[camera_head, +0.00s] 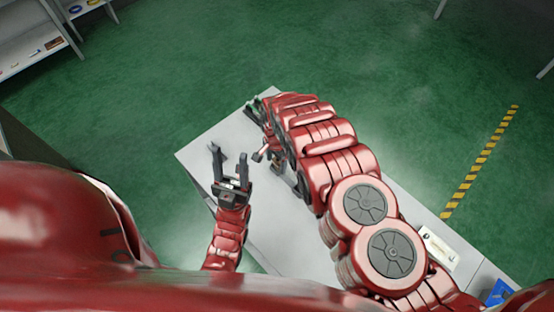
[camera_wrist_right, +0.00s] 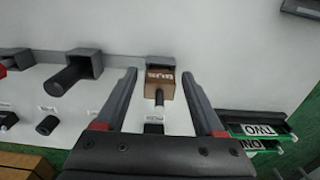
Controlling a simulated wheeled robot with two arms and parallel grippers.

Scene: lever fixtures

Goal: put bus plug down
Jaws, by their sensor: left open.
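The bus plug appears to be the small brown block (camera_wrist_right: 160,82) with white lettering, in the right wrist view. A dark pin with a white tip sticks out of it. My right gripper (camera_wrist_right: 160,71) has its fingers spread on both sides of the block, with a visible gap on each side. The block sits against the white surface; its exact contact is hard to tell. In the head view my right arm hides most of this spot. My left gripper (camera_head: 229,152) is open and empty over the left part of the white table (camera_head: 200,150).
In the right wrist view, grey sockets with black handles (camera_wrist_right: 68,78) stand at left. Black-green holders labelled TWO (camera_wrist_right: 258,130) and ONE (camera_wrist_right: 252,145) lie at right. A white box (camera_head: 438,248) and a blue item (camera_head: 500,292) are at the table's right end in the head view.

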